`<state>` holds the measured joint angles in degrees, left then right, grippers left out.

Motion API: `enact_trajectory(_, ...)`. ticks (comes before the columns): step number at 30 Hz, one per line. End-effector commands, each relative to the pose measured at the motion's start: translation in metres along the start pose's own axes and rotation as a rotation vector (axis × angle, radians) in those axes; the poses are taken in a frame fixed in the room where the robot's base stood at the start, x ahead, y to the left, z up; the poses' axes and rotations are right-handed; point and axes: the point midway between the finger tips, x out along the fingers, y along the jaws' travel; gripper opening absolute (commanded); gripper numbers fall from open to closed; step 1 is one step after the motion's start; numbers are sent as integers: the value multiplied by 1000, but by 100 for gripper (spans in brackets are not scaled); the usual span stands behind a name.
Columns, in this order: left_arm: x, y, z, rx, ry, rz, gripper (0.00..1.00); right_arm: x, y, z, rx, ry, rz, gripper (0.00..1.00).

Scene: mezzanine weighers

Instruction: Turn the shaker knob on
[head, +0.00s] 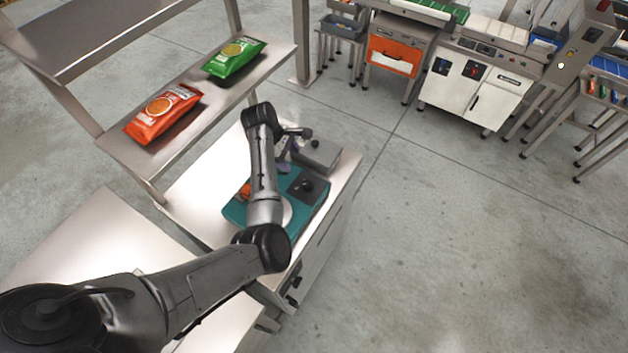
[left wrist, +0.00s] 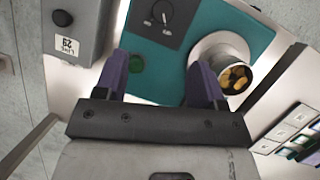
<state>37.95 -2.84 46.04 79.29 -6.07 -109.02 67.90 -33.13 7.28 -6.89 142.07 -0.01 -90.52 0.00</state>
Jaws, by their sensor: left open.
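The teal shaker (head: 314,206) stands on the steel bench in the head view, partly hidden behind my left arm. Its dark round knob (head: 307,186) sits on a black plate at the right. In the left wrist view the knob (left wrist: 162,12) is at the top edge, cut off, with a pale pointer line and small white marks I cannot read surely. My left gripper (left wrist: 162,64) has its two purple fingers apart and empty over the teal top, short of the knob in the picture. In the head view the gripper (head: 286,166) is mostly hidden by its arm.
A grey box (head: 318,153) with a black button stands just behind the shaker. Orange (head: 163,113) and green (head: 234,57) packets lie on the shelf.

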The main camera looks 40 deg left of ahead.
Motion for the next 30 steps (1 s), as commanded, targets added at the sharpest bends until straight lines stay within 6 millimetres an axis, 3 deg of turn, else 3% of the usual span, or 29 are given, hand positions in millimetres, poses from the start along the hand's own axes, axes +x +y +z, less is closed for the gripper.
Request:
enact_trajectory(4,0,-2,1,-140,-4,-14,64,0,-1,1,2,-3,-2,43)
enact_trajectory(11,12,-3,1,-207,-3,-15,64,0,-2,1,5,-2,-5,43)
enact_trajectory(30,118,-4,1,-205,-3,-14,64,7,-3,3,9,-1,-7,43)
